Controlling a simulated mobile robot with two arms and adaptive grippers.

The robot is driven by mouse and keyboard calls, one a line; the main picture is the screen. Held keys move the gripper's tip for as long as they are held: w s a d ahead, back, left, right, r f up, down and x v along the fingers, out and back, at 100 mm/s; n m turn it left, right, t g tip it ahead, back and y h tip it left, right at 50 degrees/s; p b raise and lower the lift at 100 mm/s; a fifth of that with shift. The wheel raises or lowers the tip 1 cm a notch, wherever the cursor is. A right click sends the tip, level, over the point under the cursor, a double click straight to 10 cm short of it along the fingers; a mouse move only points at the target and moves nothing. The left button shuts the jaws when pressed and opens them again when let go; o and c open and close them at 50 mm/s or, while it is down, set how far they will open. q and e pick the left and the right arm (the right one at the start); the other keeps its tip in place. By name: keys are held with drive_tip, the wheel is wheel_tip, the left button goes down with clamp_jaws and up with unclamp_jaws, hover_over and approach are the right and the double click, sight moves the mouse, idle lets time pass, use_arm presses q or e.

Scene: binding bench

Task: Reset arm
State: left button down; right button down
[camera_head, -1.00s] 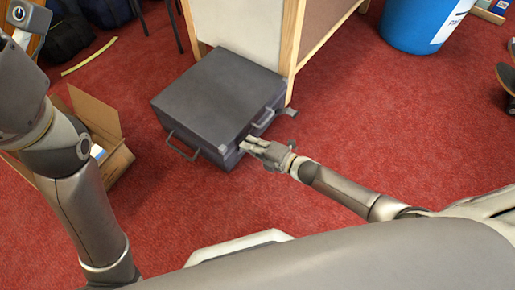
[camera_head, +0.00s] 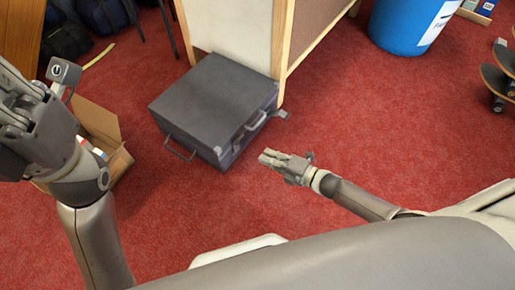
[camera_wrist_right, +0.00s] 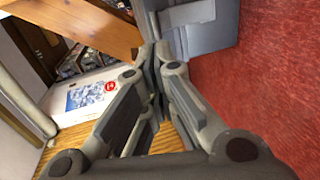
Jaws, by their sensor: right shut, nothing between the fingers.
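My right gripper (camera_head: 264,157) is shut and empty. It is just right of the dark grey case (camera_head: 212,98), above the red carpet, with a gap between them. The case lies closed on the floor with handles on its near sides. In the right wrist view the shut fingers (camera_wrist_right: 155,52) meet at the middle, with a grey case-like surface (camera_wrist_right: 205,28) beyond them. My left gripper (camera_head: 22,112) is raised at the left edge of the head view, partly cut off. Its finger opening does not show clearly.
An open cardboard box (camera_head: 112,140) stands behind my left arm. A wood-framed panel unit (camera_head: 240,30) is behind the case. A blue bin (camera_head: 408,28) and skateboards (camera_head: 498,82) are at right. A white picture box (camera_wrist_right: 90,95) shows in the wrist view.

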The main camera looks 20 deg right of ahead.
drive_tip(key=shift+p+v, duration=0.45)
drive_tip(key=shift+v, duration=1.35)
